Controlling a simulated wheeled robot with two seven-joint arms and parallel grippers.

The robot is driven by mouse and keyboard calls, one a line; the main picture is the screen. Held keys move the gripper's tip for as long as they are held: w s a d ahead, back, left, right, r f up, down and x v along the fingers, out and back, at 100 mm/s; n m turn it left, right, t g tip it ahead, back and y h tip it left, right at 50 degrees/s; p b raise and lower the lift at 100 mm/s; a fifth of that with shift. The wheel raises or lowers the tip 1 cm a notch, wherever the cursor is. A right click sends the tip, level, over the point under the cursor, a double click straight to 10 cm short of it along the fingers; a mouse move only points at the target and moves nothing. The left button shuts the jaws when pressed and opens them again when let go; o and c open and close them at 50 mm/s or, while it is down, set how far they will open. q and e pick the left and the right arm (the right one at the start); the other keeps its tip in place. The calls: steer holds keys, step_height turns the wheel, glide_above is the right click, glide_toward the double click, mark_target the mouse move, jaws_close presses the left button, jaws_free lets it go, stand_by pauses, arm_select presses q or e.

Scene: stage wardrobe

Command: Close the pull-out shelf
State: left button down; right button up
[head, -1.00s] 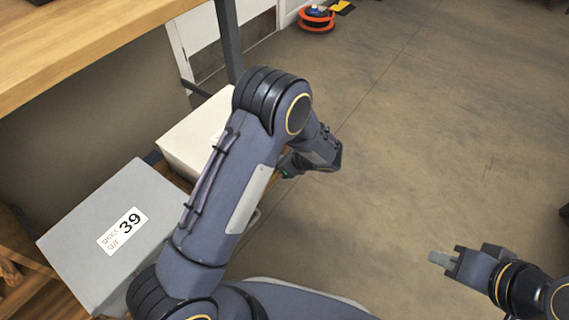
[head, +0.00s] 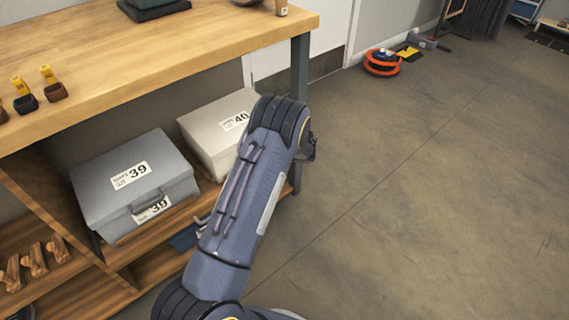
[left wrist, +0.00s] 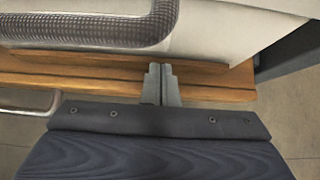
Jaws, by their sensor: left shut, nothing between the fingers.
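The wooden pull-out shelf (head: 160,232) is under the workbench and carries a grey box (head: 132,185) marked 39 and a pale box (head: 215,135) marked 40. In the left wrist view, the shelf's wooden front edge (left wrist: 70,78) runs across, with a metal bar handle (left wrist: 30,108) at lower left. My left gripper (left wrist: 161,72) is shut and empty. Its fingertips are at the front edge, right of the handle; I cannot tell whether they touch. My left forearm hides this gripper and part of the shelf in the head view. My right gripper is out of view.
The workbench top (head: 110,75) overhangs the boxes. A dark bench leg (head: 299,110) stands at its right end. Wooden shoe forms (head: 38,260) sit in a lower compartment. Floor to the right is clear, with an orange reel (head: 382,62) by the wall.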

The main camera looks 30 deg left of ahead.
arm_select(q)
steer(key=a, duration=0.1)
steer(key=w+a, duration=0.1)
steer(key=shift+a, duration=0.65)
steer(key=shift+w+a+r, duration=0.1)
